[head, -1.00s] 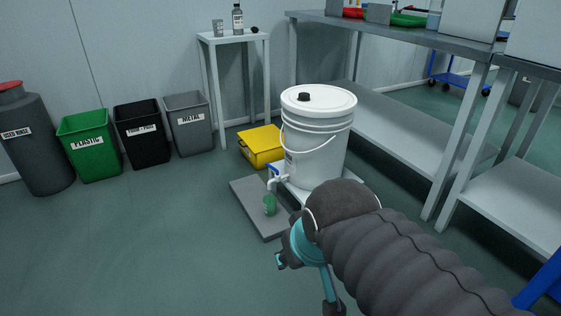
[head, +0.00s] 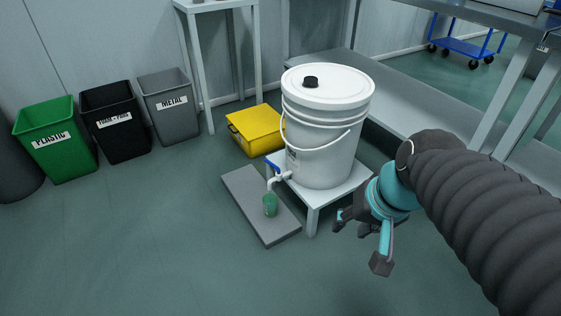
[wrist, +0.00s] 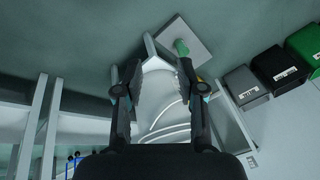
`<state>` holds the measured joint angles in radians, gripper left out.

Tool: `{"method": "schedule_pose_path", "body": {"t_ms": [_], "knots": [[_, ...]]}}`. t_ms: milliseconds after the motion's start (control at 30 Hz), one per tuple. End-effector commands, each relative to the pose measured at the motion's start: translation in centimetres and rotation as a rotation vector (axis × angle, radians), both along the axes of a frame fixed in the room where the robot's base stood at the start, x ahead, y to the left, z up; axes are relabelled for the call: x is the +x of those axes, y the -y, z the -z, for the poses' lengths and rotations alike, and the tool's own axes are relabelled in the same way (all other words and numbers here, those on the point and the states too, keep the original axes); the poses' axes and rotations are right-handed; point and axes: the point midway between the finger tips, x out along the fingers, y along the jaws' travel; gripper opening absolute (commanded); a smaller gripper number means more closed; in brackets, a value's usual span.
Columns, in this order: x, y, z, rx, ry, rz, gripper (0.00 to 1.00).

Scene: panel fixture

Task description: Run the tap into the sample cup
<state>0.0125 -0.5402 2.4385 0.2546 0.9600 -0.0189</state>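A white lidded bucket (head: 325,130) stands on a low white stand (head: 330,190). Its white tap (head: 279,180) has a blue lever (head: 272,166) and points down at the lower left of the bucket. A small green cup (head: 270,205) stands upright on a grey slab (head: 272,232) beneath the spout; I cannot see water running. My gripper (head: 359,241) is open and empty, to the right of the stand and apart from the tap and cup. In the wrist view, the cup (wrist: 181,47) shows near one fingertip of my gripper (wrist: 159,66), with the bucket (wrist: 160,105) beyond the fingers.
A yellow box (head: 254,130) sits on the floor behind the tap. Green (head: 55,145), black (head: 115,122) and grey (head: 168,108) bins line the wall at left. A bench with a low shelf (head: 400,112) stands behind the bucket. The floor at front left is clear.

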Motion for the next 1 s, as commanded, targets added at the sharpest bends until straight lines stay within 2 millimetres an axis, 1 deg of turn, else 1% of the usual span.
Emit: {"method": "schedule_pose_path", "body": {"t_ms": [33, 100, 167, 367, 467, 600, 767, 867, 1000], "knots": [[0.9, -1.0, 0.4, 0.058, -0.057, 0.016, 0.39], [2.0, -2.6, 0.7, 0.144, -0.128, 0.043, 0.39], [3.0, -3.9, 1.1, 0.219, -0.188, 0.069, 0.39], [7.0, -7.8, 2.2, 0.466, -0.372, 0.167, 0.39], [9.4, -9.6, 2.8, 0.59, -0.457, 0.223, 0.39], [13.0, -11.6, 4.0, 0.762, -0.566, 0.31, 0.39], [17.7, -13.2, 5.8, 0.958, -0.668, 0.425, 0.39], [20.8, -13.7, 7.4, 1.08, -0.722, 0.505, 0.39], [25.1, -13.8, 10.2, 1.248, -0.777, 0.626, 0.39]]}}
